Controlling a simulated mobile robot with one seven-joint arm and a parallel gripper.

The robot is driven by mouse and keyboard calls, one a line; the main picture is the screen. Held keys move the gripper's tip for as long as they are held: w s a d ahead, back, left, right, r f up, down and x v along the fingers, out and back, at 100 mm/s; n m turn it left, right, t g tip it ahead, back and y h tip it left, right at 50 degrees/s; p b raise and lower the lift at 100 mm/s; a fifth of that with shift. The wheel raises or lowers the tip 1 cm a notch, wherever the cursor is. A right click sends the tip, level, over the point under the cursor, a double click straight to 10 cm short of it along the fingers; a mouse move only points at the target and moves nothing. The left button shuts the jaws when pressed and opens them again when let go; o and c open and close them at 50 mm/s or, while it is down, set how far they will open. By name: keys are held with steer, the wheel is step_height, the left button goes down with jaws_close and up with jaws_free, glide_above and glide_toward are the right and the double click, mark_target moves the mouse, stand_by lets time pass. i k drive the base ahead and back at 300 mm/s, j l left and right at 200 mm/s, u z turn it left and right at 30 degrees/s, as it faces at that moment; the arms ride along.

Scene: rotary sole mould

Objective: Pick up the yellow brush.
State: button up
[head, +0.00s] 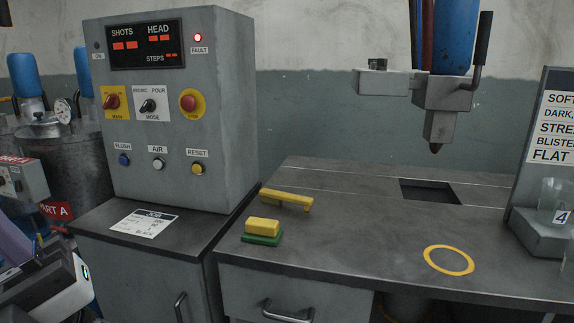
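A long, narrow yellow brush (287,199) lies on the grey bench top (350,235), near the bench's left side and just right of the control cabinet. It lies slanted, its right end nearer the front. Any bristles are too small to make out. Part of my arm shows at the lower left edge, well to the left of the brush and apart from it. My gripper's fingers do not show.
A yellow block on a green base (262,232) lies just in front of the brush. The control cabinet (170,110) stands to the left. A nozzle head (440,125) hangs over a square opening (430,191). A yellow ring (448,260) marks clear bench top. A sign stand (545,235) is at right.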

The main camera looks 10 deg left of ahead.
mark_target(270, 196)
steer(key=k+j, duration=0.15)
steer(key=j, duration=0.15)
steer(key=k+j, duration=0.1)
steer(key=j, duration=0.25)
steer(key=k+j, duration=0.15)
steer(key=j, duration=0.15)
steer(key=k+j, duration=0.15)
steer(key=j, duration=0.15)
steer(key=i+j, duration=0.1)
steer(key=j, duration=0.35)
steer(key=i+j+z, duration=0.1)
steer(key=j, duration=0.3)
steer(key=i+j, duration=0.1)
steer(key=i, duration=1.3)
